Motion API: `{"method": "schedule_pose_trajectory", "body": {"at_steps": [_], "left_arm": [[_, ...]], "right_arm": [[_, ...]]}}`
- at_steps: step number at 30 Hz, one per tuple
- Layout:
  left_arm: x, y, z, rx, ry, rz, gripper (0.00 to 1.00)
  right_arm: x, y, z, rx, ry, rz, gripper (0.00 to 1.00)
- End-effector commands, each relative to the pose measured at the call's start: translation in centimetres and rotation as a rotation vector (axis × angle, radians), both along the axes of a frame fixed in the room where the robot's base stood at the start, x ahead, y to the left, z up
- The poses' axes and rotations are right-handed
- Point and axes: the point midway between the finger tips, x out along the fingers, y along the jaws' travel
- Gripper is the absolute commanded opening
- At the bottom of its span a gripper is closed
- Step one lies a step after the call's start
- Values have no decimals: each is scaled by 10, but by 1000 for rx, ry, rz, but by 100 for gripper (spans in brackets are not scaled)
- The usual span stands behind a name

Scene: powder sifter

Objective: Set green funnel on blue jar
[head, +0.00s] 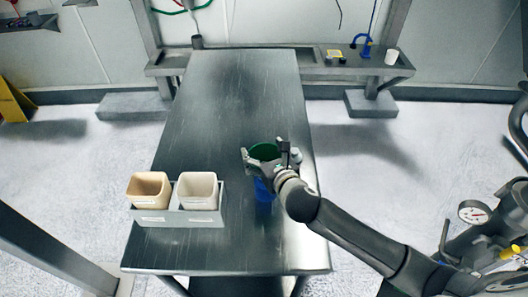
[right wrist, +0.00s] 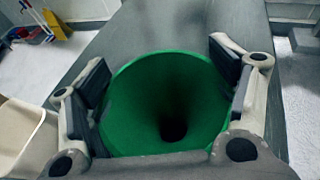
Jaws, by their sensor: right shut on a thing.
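The green funnel (head: 264,151) is in the jaws of my right gripper (head: 268,158), over the right side of the metal table. In the right wrist view the funnel (right wrist: 166,98) fills the space between the two fingers (right wrist: 160,92), and I look down into its wide mouth and dark outlet. The blue jar (head: 263,190) shows just below the funnel and gripper in the head view, partly hidden by my arm. Whether the funnel touches the jar cannot be told. The jar is hidden in the wrist view. My left gripper is not in view.
A grey holder (head: 178,217) with a tan bin (head: 149,190) and a white bin (head: 198,191) stands left of the jar on the metal table (head: 235,95). The table's far part is clear. A back shelf holds a white cup (head: 392,57) and a blue item.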

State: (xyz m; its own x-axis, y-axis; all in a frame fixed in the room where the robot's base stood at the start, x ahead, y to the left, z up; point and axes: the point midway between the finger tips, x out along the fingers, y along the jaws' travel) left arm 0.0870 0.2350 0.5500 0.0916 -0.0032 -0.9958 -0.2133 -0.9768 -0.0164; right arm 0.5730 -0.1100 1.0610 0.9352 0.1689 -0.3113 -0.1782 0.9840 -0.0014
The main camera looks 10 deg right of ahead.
Motion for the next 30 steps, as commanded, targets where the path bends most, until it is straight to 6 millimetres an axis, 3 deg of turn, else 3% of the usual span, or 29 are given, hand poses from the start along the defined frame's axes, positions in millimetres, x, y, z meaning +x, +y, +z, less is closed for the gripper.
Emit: {"method": "schedule_pose_trajectory", "body": {"at_steps": [23,24,25,30], "left_arm": [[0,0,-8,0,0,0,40],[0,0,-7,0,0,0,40],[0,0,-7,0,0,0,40],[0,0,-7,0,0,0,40]], "right_arm": [[0,0,-13,0,0,-1,48],[0,0,-12,0,0,-1,84],[0,0,-12,0,0,-1,88],[0,0,-12,0,0,-1,89]]}}
